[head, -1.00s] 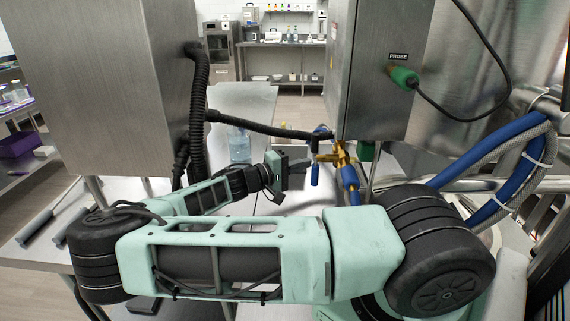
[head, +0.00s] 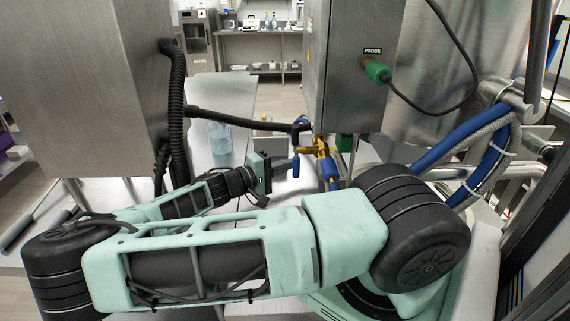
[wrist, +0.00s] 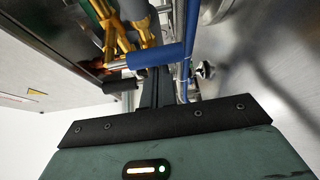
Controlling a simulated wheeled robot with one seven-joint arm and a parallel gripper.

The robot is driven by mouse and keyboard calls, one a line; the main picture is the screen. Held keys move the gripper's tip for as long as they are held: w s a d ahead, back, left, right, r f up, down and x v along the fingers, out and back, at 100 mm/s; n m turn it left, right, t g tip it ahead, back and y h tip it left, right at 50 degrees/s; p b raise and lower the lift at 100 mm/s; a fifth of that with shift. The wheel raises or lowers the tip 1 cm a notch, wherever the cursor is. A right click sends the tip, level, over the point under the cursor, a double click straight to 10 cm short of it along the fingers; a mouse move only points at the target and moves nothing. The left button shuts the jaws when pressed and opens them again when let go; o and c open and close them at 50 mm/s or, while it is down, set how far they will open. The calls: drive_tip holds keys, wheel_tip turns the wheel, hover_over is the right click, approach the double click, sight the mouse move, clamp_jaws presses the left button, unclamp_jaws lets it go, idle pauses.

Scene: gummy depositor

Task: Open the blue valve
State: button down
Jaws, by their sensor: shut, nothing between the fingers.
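A blue hose (head: 329,170) runs down from the brass fitting, close right of the handle. A black hose (head: 240,121) crosses above my gripper between the steel cabinets. A clear bottle (head: 220,138) stands on the table behind. A green probe plug (head: 377,71) is on the right cabinet.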

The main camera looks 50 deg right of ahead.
drive_tip(key=shift+s+a+n+y+p, duration=0.2)
drive_tip(key=shift+n+y+p, duration=0.1)
drive_tip(key=shift+n+p, duration=0.25)
drive_tip(key=s+a+r+n+g+y+p, duration=0.2)
drive_tip(key=s+a+r+n+y+p, duration=0.2)
drive_tip(key=n+y+p, duration=0.3)
drive_tip(key=n+p, duration=0.2)
drive_tip(key=p, duration=0.3)
drive_tip(key=shift+a+r+n+g+y, duration=0.15)
drive_tip(key=shift+a+n+g+y, duration=0.05)
drive_tip(key=shift+n+g+y, duration=0.2)
drive_tip(key=shift+r, duration=0.1)
idle(0.5)
drive_tip(key=shift+w, duration=0.1)
idle(0.3)
drive_tip(key=b+v, duration=0.3)
drive_tip(key=v, duration=0.4)
drive_tip(key=shift+a+r, duration=0.15)
drive_tip(key=shift+a, duration=0.05)
